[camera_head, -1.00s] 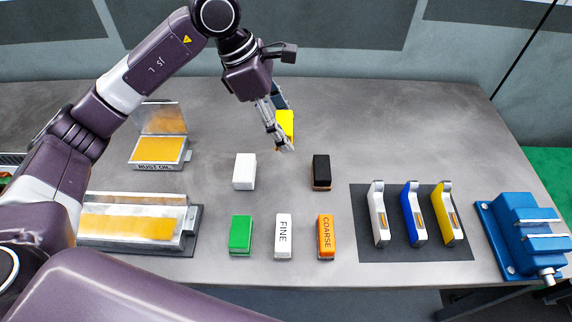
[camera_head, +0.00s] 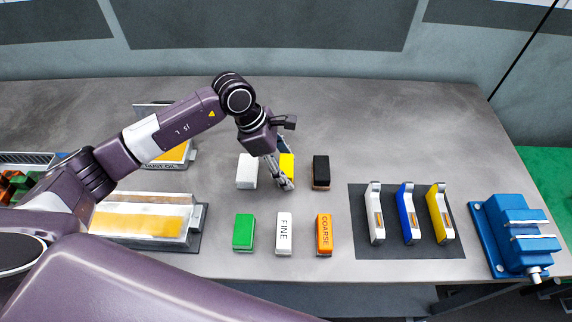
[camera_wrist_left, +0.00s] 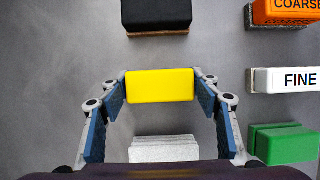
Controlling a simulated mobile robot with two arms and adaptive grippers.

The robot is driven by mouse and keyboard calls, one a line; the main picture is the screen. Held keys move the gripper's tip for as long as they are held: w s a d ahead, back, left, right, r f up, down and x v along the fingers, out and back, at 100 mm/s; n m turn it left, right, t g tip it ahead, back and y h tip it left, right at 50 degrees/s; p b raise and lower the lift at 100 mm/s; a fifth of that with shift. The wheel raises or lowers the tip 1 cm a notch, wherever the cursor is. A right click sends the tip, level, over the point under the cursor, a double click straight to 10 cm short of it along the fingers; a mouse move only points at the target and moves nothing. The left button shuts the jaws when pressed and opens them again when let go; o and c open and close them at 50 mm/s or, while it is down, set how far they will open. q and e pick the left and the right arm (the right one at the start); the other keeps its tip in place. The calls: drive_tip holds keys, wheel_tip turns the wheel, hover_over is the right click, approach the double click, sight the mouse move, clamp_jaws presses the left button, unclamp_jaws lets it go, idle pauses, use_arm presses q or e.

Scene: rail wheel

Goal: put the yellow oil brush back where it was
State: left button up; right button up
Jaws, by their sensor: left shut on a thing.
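The yellow oil brush (camera_head: 287,167) is a yellow block held between the fingers of my left gripper (camera_head: 285,178). In the left wrist view the brush (camera_wrist_left: 160,86) sits between both fingertips, and my left gripper (camera_wrist_left: 160,90) is shut on it. The brush is in the gap between the white block (camera_head: 246,171) and the black block (camera_head: 321,172), roughly in line with them. I cannot tell whether its underside touches the table. My right gripper is not in view.
In front stand a green block (camera_head: 243,231), a white FINE block (camera_head: 284,233) and an orange COARSE block (camera_head: 324,234). A dark mat (camera_head: 365,246) bears several brush-like tools. A blue vise (camera_head: 515,235) is at right; the rust oil tray (camera_head: 165,166) is at left.

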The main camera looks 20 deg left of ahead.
use_arm(q)
drive_tip(key=shift+f, duration=0.1)
drive_tip(key=shift+f+b, duration=0.15)
drive_tip(key=shift+b, duration=0.15)
drive_tip(key=o, duration=1.1)
drive_tip(key=shift+r, duration=0.25)
drive_tip(key=shift+a+r, duration=0.1)
drive_tip(key=shift+r, duration=0.05)
drive_tip(key=b+v, duration=0.3)
drive_tip(key=v, duration=0.8)
drive_tip(key=shift+s+a+r+b, duration=0.1)
drive_tip(key=shift+a+r+b, duration=0.05)
drive_tip(key=shift+r+b, duration=0.2)
